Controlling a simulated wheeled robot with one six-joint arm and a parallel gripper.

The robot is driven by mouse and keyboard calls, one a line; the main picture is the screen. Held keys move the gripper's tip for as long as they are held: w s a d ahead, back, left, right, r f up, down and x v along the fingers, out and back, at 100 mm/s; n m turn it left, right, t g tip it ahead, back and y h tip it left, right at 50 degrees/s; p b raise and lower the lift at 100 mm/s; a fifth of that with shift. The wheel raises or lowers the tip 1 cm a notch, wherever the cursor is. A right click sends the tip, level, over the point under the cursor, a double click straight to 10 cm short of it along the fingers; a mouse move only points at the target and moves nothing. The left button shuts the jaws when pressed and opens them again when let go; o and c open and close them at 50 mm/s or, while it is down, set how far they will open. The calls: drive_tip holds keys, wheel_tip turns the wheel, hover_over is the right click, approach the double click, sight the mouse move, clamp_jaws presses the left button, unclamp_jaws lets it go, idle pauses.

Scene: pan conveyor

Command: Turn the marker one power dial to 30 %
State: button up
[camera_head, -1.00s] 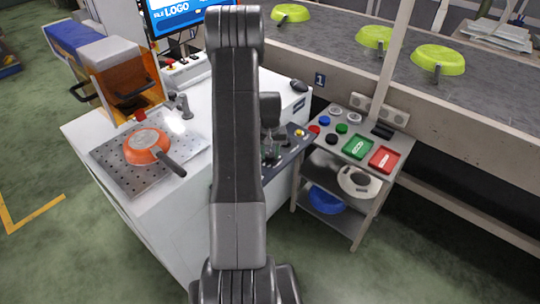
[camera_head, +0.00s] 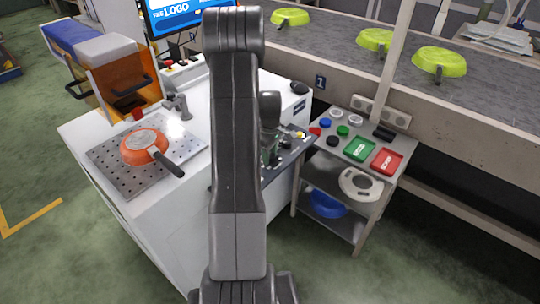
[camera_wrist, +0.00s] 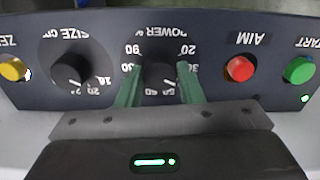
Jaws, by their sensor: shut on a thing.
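The power dial (camera_wrist: 157,73) is a black round knob on the dark control panel (camera_wrist: 210,88), with "POWER %" and numbers printed upside down around it in the wrist view. My gripper (camera_wrist: 159,82) has one green finger on each side of the knob and is shut on it. A small white pointer line shows at the knob's lower right, towards the numbers between 40 and 60; its exact reading is unclear. In the head view, the panel (camera_head: 291,147) is partly hidden by my arm, and the dial cannot be made out.
The size dial (camera_wrist: 70,70) and yellow button (camera_wrist: 12,69) are left of it; red (camera_wrist: 240,69) and green (camera_wrist: 299,69) buttons are right. An orange pan (camera_head: 142,147) rests on a perforated plate (camera_head: 115,165). A small shelf (camera_head: 400,150) stands beside the conveyor (camera_head: 480,105).

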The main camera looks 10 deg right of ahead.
drive_tip(key=n, duration=0.5)
drive_tip(key=shift+b, duration=0.3)
idle(0.4)
drive_tip(key=o, duration=1)
drive_tip(key=shift+c, duration=0.2)
wheel_tip(320, 180, up, 14)
drive_tip(key=shift+p, duration=0.45)
drive_tip(key=shift+f, duration=0.15)
wheel_tip(320, 180, down, 14)
drive_tip(key=shift+r+b, duration=0.15)
drive_tip(key=shift+b, duration=0.35)
drive_tip(key=shift+r, duration=0.1)
